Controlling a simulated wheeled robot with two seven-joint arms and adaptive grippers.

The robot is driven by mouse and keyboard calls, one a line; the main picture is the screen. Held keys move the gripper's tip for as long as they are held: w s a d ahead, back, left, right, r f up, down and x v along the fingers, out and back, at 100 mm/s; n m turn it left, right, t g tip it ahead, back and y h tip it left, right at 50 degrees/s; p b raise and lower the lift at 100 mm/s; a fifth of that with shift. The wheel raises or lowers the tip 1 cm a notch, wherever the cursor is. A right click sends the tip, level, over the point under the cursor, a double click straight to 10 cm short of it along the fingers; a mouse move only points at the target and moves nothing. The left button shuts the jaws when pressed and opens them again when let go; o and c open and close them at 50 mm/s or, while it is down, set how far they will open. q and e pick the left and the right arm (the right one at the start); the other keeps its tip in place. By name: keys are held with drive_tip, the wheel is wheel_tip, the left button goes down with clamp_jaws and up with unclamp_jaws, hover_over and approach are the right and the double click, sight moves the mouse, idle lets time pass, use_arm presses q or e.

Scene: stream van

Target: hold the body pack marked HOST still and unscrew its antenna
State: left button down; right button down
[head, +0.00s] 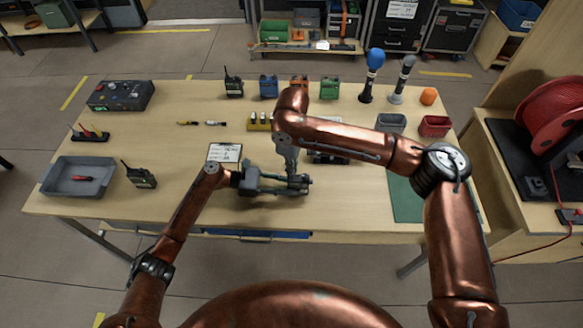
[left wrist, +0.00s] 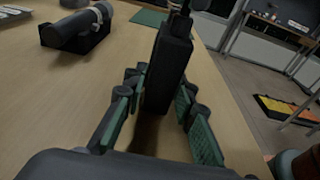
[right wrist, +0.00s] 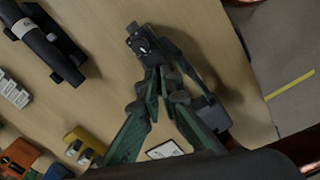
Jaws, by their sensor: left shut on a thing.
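My left gripper (head: 298,184) is low over the front middle of the table. In the left wrist view its green-padded fingers (left wrist: 165,105) are shut on a black body pack (left wrist: 172,62), which stands upright between them. No HOST marking is readable. My right gripper (head: 290,172) reaches down from above at the pack. In the right wrist view its fingertips (right wrist: 159,80) are close together beside the pack (right wrist: 142,42). The antenna cannot be made out clearly, and whether the right fingers grip anything is hidden.
A dark cylinder on a cradle (right wrist: 45,42) lies close by, partly behind my right arm. A white card (head: 225,152) and a yellow holder (head: 258,124) are behind my left gripper.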

drive_tip(key=shift+n, duration=1.4)
drive_tip(key=n, duration=0.4)
drive_tip(key=c, duration=2.6)
unclamp_jaws()
drive_tip(key=o, duration=0.4)
drive_tip(key=shift+c, duration=0.2)
drive_tip(key=m, duration=0.4)
